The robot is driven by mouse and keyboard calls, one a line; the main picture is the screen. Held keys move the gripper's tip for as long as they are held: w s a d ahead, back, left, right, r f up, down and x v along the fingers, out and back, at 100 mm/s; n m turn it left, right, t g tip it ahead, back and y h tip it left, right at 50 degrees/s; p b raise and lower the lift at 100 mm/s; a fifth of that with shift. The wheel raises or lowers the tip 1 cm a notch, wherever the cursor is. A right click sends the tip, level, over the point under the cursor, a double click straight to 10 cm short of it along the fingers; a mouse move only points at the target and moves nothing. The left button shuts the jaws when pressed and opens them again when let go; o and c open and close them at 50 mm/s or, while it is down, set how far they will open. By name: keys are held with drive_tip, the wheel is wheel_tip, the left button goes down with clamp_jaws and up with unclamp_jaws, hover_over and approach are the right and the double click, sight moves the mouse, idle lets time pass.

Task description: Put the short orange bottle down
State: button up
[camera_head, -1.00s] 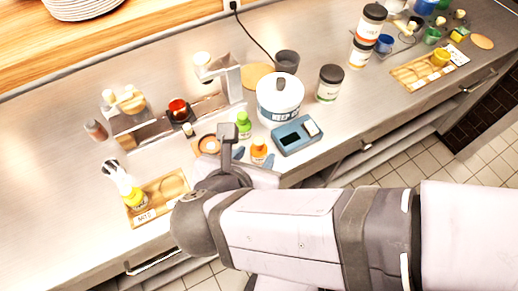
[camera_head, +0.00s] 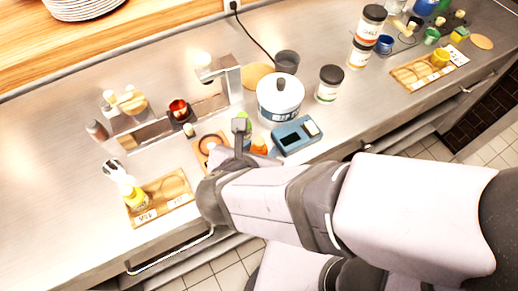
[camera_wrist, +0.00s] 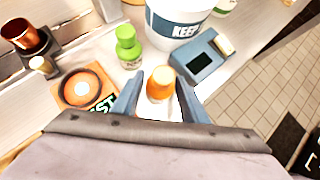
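The short orange bottle (camera_wrist: 160,88) stands upright on the steel counter, between my two fingers in the wrist view. In the head view only its orange upper part (camera_head: 259,145) shows, with my arm hiding the rest. My gripper (camera_wrist: 160,80) is open, its blue-grey fingers on either side of the bottle with a narrow gap at each side. A green bottle (camera_wrist: 128,45) stands just left of it.
A blue device (camera_head: 296,135) with a dark screen stands close right of the bottle. A white lidded tub (camera_head: 280,97) stands behind. A wooden board (camera_wrist: 85,88) with a round ring lies left. Another tray (camera_head: 165,190) holds a yellow bottle. The counter's front edge is near.

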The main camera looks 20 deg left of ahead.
drive_tip(key=c, duration=0.9)
drive_tip(key=shift+r, duration=0.1)
drive_tip(key=shift+c, duration=0.2)
wheel_tip(320, 180, up, 10)
drive_tip(key=shift+f+p, duration=0.1)
drive_tip(key=shift+p, duration=0.35)
